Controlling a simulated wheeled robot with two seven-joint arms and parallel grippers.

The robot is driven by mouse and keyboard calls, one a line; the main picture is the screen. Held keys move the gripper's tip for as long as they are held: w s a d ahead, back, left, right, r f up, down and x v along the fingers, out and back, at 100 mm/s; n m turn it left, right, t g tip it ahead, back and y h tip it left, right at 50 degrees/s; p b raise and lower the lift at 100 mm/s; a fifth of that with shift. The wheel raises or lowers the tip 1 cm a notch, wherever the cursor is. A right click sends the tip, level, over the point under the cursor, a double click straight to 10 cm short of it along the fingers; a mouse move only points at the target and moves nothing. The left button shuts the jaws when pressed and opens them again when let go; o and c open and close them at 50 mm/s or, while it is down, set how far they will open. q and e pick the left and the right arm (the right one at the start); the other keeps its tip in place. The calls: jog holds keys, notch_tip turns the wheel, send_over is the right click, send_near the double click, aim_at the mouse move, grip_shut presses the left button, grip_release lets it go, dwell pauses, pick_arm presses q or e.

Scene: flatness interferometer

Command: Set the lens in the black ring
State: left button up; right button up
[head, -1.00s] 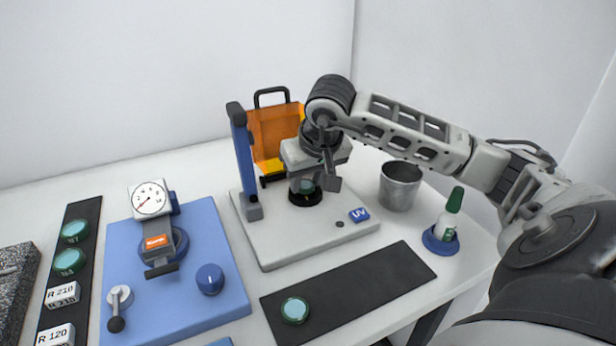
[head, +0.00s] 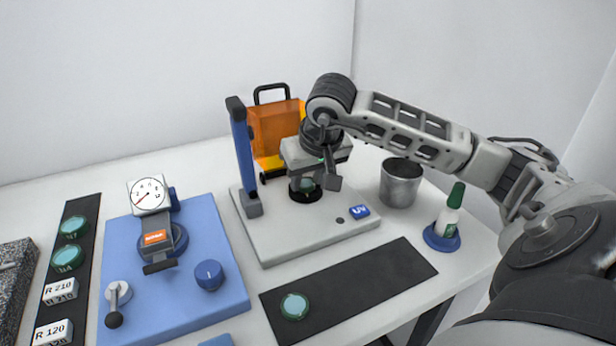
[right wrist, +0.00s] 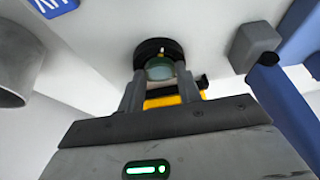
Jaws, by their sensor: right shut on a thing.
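The lens (right wrist: 160,68) is a pale green-teal disc held between the two fingers of my right gripper (right wrist: 161,82). The black ring (right wrist: 157,46) sits on the white base plate, just past the lens in the right wrist view. In the head view my right gripper (head: 306,180) points down over the black ring (head: 304,194), with the lens low between the fingers. The fingers hide part of the ring. I cannot tell whether the lens touches the ring. My left gripper is not in view.
A blue post (head: 243,160) stands left of the gripper, and an orange shield (head: 272,132) behind it. A metal cup (head: 400,183) and a green-capped bottle (head: 449,222) stand to the right. A black mat (head: 365,285) with another lens (head: 294,306) lies in front.

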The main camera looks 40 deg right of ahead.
jog(key=shift+s+a+f, duration=0.15)
jog(key=shift+s+f, duration=0.1)
jog(key=shift+f, duration=0.45)
jog(key=o, duration=0.9)
jog(key=shift+o, duration=1)
jog(key=v, duration=1.6)
jog(key=shift+w+r+p, duration=0.25)
jog(key=shift+w+p, duration=0.05)
jog(key=shift+p, duration=0.15)
jog(key=shift+s+r, duration=0.15)
jog(key=shift+r, duration=0.25)
jog(key=shift+s, duration=0.1)
